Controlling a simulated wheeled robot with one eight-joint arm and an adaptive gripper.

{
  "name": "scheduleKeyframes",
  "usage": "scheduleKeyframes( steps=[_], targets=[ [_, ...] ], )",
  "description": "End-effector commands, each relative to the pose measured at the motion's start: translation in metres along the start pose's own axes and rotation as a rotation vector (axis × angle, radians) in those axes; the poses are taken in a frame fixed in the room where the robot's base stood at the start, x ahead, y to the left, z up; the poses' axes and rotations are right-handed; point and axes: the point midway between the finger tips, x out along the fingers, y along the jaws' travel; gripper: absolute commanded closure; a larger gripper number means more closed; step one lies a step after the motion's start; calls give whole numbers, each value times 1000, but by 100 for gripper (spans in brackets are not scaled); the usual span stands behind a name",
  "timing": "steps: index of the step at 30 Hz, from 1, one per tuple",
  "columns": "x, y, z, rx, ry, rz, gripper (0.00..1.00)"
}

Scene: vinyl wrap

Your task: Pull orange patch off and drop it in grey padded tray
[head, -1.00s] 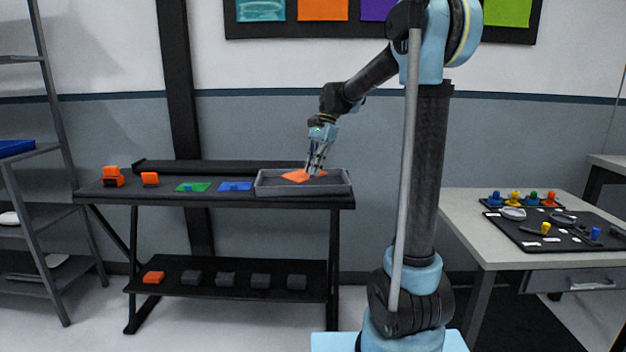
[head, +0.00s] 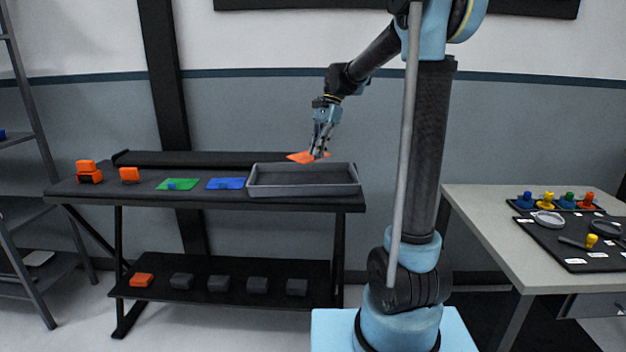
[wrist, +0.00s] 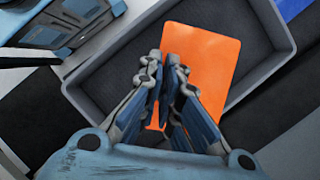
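The orange patch (head: 300,157) is a flat square pinched at the tips of my gripper (head: 318,153). In the head view it hangs above the back rim of the grey padded tray (head: 305,191), clear of its floor. In the wrist view, the patch (wrist: 208,62) spreads out beyond the fingertips (wrist: 172,62), over the dark interior of the tray (wrist: 122,62). The fingers are close together with the patch between them. The tray's interior looks empty in the head view.
A green patch (head: 178,184) and a blue patch (head: 226,183) lie on the bench left of the tray. Orange blocks (head: 89,174) sit at the bench's left end. Several blocks are on the lower shelf (head: 219,284). A side table (head: 490,225) with tools stands right.

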Motion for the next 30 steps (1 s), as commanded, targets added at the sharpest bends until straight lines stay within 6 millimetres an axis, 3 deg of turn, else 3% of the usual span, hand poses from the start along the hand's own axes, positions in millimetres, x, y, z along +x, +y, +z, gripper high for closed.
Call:
scheduleKeyframes(
  steps=[13,27,30],
  targets=[
    [43,-4,-12,-8,0,3,100],
    [50,-4,-14,-9,0,3,100],
    [50,-4,-14,-9,0,3,76]
  ],
)
